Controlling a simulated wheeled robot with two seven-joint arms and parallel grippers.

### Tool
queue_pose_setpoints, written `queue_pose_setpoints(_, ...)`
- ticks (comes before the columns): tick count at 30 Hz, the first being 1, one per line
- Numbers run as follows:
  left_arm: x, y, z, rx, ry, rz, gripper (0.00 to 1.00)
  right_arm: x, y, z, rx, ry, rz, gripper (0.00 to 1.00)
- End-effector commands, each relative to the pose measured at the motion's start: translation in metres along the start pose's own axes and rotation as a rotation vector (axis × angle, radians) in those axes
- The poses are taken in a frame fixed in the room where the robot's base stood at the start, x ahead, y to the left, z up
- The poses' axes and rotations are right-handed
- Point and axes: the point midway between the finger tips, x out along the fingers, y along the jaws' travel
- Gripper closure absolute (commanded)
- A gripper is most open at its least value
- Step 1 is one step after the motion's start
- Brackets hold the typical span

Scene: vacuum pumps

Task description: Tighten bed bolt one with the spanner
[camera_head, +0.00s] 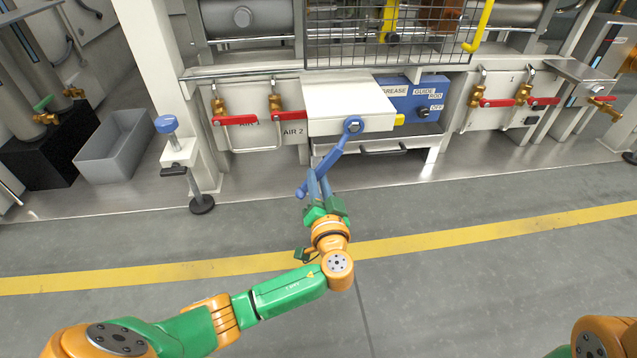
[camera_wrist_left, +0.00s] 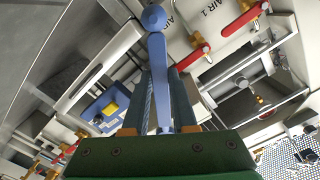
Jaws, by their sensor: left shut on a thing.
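The blue spanner (camera_head: 325,170) has a ring end over the front edge of a white box and a rounded handle end at the lower left. In the left wrist view the spanner (camera_wrist_left: 157,70) runs up between the fingers, its rounded end at the top. My left gripper (camera_head: 317,182) is shut on its handle; its fingers also show in the left wrist view (camera_wrist_left: 161,90). A blue-topped bolt (camera_head: 166,125) stands on a white bracket to the left, apart from the spanner. My right gripper is out of view.
The white box (camera_head: 350,100) juts out from the machine front beside a blue panel (camera_head: 415,98). Red-handled valves (camera_head: 235,120) line the front. A grey bin (camera_head: 115,147) stands at the left. The floor (camera_head: 470,290) before the machine is clear.

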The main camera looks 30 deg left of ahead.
Motion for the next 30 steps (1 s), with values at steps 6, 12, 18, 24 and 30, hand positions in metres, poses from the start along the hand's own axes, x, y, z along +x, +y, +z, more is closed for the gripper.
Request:
queue_pose_setpoints(6, 0.002, -0.002, -0.001, 0.002, 0.001, 0.000, 1.00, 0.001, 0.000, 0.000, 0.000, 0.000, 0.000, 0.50)
queue_pose_setpoints(12, 0.002, -0.018, -0.007, 0.063, 0.000, -0.003, 1.00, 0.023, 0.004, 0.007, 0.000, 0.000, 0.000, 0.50)
queue_pose_setpoints(18, 0.002, -0.031, -0.007, 0.138, 0.001, -0.005, 1.00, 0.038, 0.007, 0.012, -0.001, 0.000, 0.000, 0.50)
queue_pose_setpoints(24, 0.003, -0.029, -0.004, 0.139, 0.003, -0.006, 1.00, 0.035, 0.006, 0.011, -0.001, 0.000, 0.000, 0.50)
queue_pose_setpoints(30, 0.003, -0.038, -0.010, 0.179, 0.002, -0.008, 1.00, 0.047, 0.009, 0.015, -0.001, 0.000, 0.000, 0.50)
